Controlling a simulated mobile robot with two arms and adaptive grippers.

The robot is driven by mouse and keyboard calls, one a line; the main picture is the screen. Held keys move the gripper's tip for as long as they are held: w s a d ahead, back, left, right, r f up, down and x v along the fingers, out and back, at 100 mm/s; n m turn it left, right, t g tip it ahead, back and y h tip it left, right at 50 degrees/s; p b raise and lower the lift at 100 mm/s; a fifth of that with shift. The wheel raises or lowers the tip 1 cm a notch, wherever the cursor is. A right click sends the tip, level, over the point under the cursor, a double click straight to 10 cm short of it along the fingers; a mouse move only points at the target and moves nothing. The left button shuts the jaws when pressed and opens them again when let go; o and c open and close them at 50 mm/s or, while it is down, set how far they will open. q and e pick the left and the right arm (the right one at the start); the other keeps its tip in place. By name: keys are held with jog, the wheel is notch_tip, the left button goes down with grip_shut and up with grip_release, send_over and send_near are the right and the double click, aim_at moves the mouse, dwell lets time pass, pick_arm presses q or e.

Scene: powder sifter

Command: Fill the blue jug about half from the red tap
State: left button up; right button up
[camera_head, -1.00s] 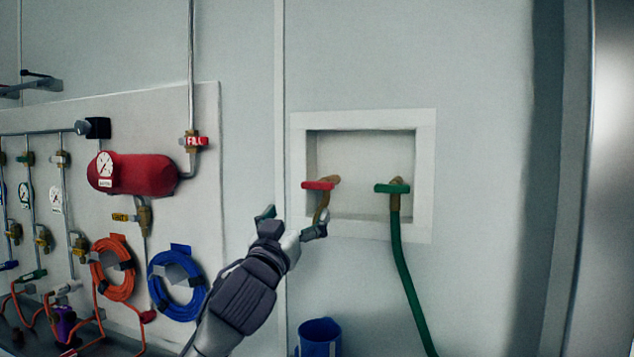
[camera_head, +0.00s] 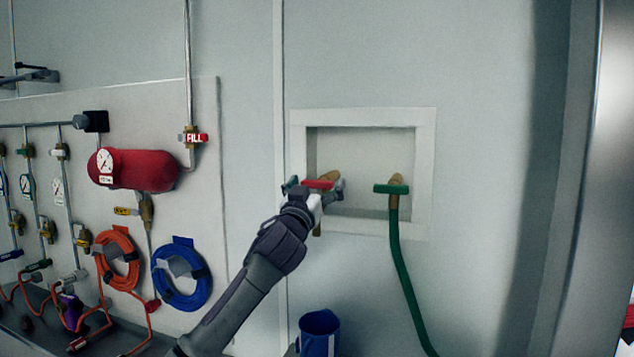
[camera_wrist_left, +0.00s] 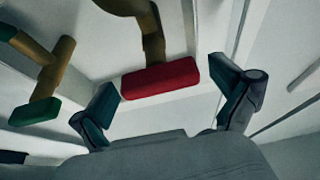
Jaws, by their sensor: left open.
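The red tap (camera_head: 320,184) has a red bar handle on a brass body, in the left part of a white wall recess. It also shows in the left wrist view (camera_wrist_left: 160,78), its red handle lying between my fingers. My left gripper (camera_head: 314,187) is open around the handle, one finger on each side; I cannot tell whether either finger touches it. The same gripper shows in the left wrist view (camera_wrist_left: 166,108). The blue jug (camera_head: 318,332) stands below the red tap, near the bottom edge of the head view. Its inside and base are hidden. My right gripper is not in view.
A green tap (camera_head: 392,189) with a green hose (camera_head: 405,275) hanging from it is right of the red tap. On the left, a panel carries a red cylinder (camera_head: 140,172), gauges, and orange (camera_head: 118,258) and blue (camera_head: 182,275) coiled hoses. The wall right of the recess is clear.

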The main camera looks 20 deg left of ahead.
pick_arm(q)
jog(key=shift+c, duration=0.2)
jog(key=c, duration=1.1)
jog(key=m+h+p, duration=0.1)
jog(key=m+p, duration=0.1)
jog(key=m+h+p, duration=0.1)
jog(key=m+p, duration=0.1)
jog(key=m, duration=0.1)
jog(key=m+h+p, duration=0.1)
jog(key=m+p, duration=0.1)
jog(key=p, duration=0.1)
jog(key=shift+r+m+g+h, duration=0.25)
jog(key=shift+m+g+h, duration=0.15)
jog(key=shift+f+m+g+h+p, duration=0.1)
jog(key=shift+m+g+h+p, duration=0.2)
jog(key=shift+m+h+p, duration=0.45)
jog(key=shift+d+f+m+g+p, duration=0.1)
jog(key=shift+m+g+p, duration=0.1)
jog(key=shift+m, duration=0.35)
jog(key=shift+f+m+g+p, duration=0.1)
jog(key=shift+m+p, duration=0.1)
jog(key=shift+m, duration=0.3)
